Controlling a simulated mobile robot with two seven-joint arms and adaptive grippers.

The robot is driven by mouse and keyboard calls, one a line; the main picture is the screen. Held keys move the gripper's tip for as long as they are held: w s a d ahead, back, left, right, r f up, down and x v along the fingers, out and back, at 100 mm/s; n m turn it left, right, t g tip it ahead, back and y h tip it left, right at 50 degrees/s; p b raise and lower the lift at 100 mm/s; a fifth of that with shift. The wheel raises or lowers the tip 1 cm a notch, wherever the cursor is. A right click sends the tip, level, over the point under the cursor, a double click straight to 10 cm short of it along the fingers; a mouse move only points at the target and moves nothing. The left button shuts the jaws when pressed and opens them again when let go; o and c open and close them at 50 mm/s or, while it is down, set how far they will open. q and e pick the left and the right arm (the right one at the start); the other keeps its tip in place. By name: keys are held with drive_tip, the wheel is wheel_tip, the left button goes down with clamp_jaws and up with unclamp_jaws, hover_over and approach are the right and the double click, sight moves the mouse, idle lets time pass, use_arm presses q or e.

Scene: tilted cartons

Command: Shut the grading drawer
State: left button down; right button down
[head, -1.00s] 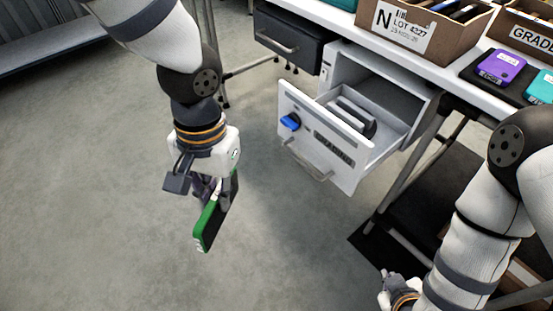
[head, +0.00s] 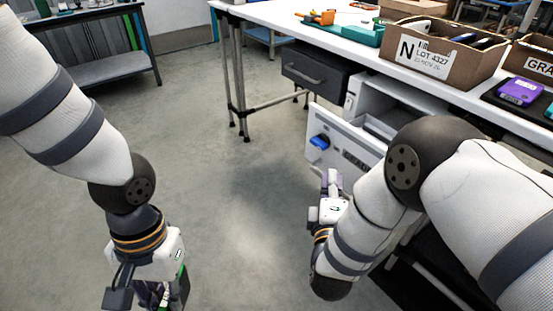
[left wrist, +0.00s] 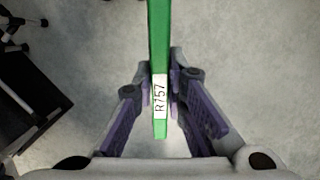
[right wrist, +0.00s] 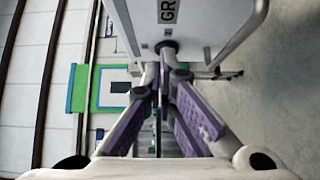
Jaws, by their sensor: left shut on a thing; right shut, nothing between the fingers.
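The grading drawer (head: 330,125) is pulled out below the white bench. Its pale front carries a blue knob (head: 319,141) and a partly hidden name label (head: 357,160). My right gripper (head: 331,180) is shut and empty just in front of the drawer front's lower part. In the right wrist view its closed fingertips (right wrist: 160,80) are close to the drawer front (right wrist: 200,20); I cannot tell whether they touch. My left gripper (left wrist: 160,95) is shut on a green device (left wrist: 158,40) labelled R757, low at the left, away from the drawer.
A closed dark drawer (head: 315,73) is left of the open one. On the bench (head: 340,42) stand a carton marked N (head: 421,70) and a purple device (head: 520,92). My right arm hides part of the drawer. The floor at left is clear.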

use_arm(q)
drive_tip(key=shift+s+f, duration=0.1)
drive_tip(key=shift+f, duration=0.35)
drive_tip(key=shift+r, duration=0.1)
use_arm(e)
drive_tip(key=w+d, duration=0.2)
drive_tip(key=w, duration=0.3)
drive_tip(key=shift+d, duration=0.4)
drive_tip(key=shift+w+d, duration=0.25)
drive_tip(key=shift+d, duration=0.1)
